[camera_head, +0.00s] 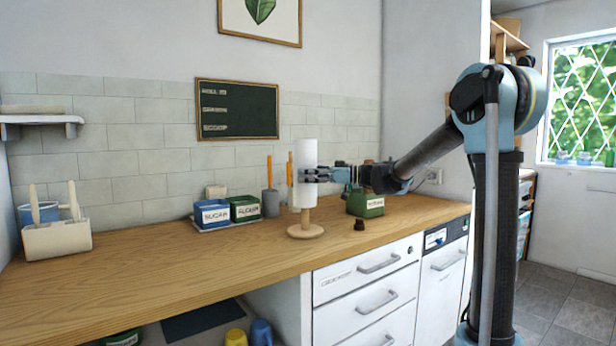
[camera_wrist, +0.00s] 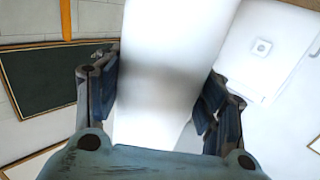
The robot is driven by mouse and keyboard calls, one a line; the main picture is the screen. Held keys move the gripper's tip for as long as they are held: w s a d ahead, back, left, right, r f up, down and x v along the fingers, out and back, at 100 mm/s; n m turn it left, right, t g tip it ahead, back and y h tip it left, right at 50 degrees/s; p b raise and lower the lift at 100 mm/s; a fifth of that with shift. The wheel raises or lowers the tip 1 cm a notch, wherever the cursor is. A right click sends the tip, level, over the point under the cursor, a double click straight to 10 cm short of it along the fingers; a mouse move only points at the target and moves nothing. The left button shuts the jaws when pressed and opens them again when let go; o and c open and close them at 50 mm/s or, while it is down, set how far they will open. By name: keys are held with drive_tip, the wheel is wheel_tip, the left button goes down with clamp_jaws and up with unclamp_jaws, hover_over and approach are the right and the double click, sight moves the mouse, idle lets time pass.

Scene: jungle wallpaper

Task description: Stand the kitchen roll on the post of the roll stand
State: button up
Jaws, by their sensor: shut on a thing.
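The white kitchen roll (camera_head: 304,168) is upright, directly above the round wooden base of the roll stand (camera_head: 306,231). A short length of wooden post shows between the roll's lower end and the base; the rest of the post is hidden, apparently by the roll. My gripper (camera_head: 316,174) comes from the right and is shut on the roll at about mid-height. In the wrist view the roll (camera_wrist: 170,70) fills the middle, with a gripper finger against each side.
Blue (camera_head: 212,214) and green (camera_head: 244,208) labelled tins stand left of the stand, with a grey pot (camera_head: 270,203) nearer it. A green box (camera_head: 368,204) and a small dark object (camera_head: 359,224) are to the right. The left front counter (camera_head: 150,260) is clear.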

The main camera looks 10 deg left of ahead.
drive_tip(key=shift+f, duration=2.65)
drive_tip(key=o, duration=1.2)
drive_tip(key=shift+d, duration=0.1)
drive_tip(key=w+d, duration=0.1)
drive_tip(key=d, duration=1.1)
drive_tip(key=shift+w+a+r, duration=0.1)
drive_tip(key=shift+w+r, duration=0.05)
drive_tip(key=shift+r, duration=2.3)
